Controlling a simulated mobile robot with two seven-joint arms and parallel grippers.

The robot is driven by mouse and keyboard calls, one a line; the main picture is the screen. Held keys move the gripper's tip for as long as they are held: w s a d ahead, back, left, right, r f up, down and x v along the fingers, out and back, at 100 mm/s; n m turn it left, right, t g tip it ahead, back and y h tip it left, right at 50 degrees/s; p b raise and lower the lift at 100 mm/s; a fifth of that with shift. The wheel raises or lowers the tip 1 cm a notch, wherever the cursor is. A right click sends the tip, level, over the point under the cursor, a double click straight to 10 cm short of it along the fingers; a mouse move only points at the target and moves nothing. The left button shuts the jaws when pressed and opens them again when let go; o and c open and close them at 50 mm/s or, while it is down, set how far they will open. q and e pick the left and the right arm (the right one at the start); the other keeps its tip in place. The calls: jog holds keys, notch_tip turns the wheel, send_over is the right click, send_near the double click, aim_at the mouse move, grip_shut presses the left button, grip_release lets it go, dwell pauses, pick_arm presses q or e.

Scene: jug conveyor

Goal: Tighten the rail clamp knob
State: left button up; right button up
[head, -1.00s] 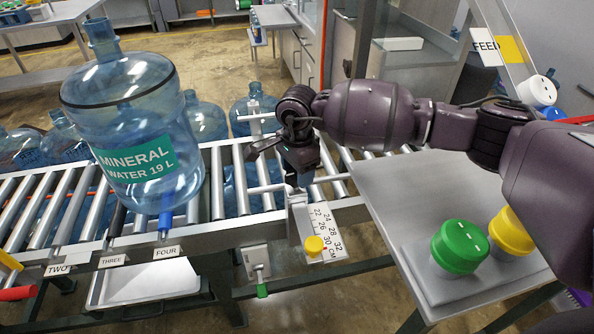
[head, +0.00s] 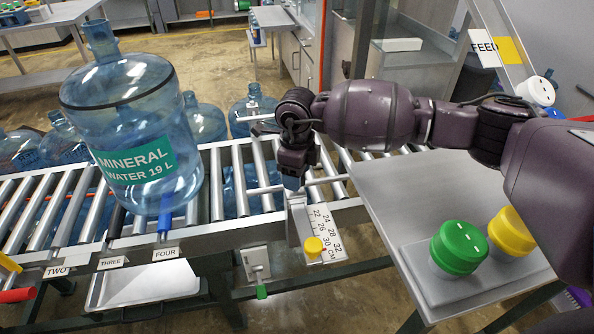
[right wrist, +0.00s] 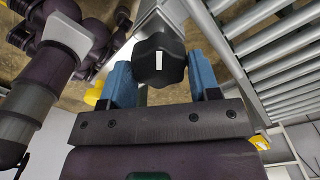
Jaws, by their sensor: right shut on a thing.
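The black lobed clamp knob (right wrist: 160,62) with a white mark shows in the right wrist view, between the two blue fingertips of my right gripper (right wrist: 162,80). The gripper is shut on it. In the head view my right gripper (head: 291,182) points down at the upper end of the clamp's scale plate (head: 325,235) on the front rail, and it hides the knob. My left gripper is not in view.
A large blue water jug (head: 135,125) stands on the roller conveyor (head: 75,210) at the left. A grey table (head: 425,195) at the right holds a green button (head: 459,246) and a yellow button (head: 510,231).

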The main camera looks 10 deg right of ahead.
jog(key=m, duration=0.4)
jog(key=shift+r+m+p, duration=0.1)
jog(key=shift+m+p, duration=0.2)
jog(key=shift+p, duration=0.05)
jog(key=m, duration=0.4)
jog(key=shift+a+p, duration=0.15)
jog(key=shift+p, duration=0.15)
jog(key=shift+m, duration=0.4)
jog(key=o, duration=0.9)
jog(key=shift+s, duration=0.1)
notch_tip(320, 180, up, 11)
jog(key=shift+f+b, duration=0.15)
jog(key=shift+b, duration=0.15)
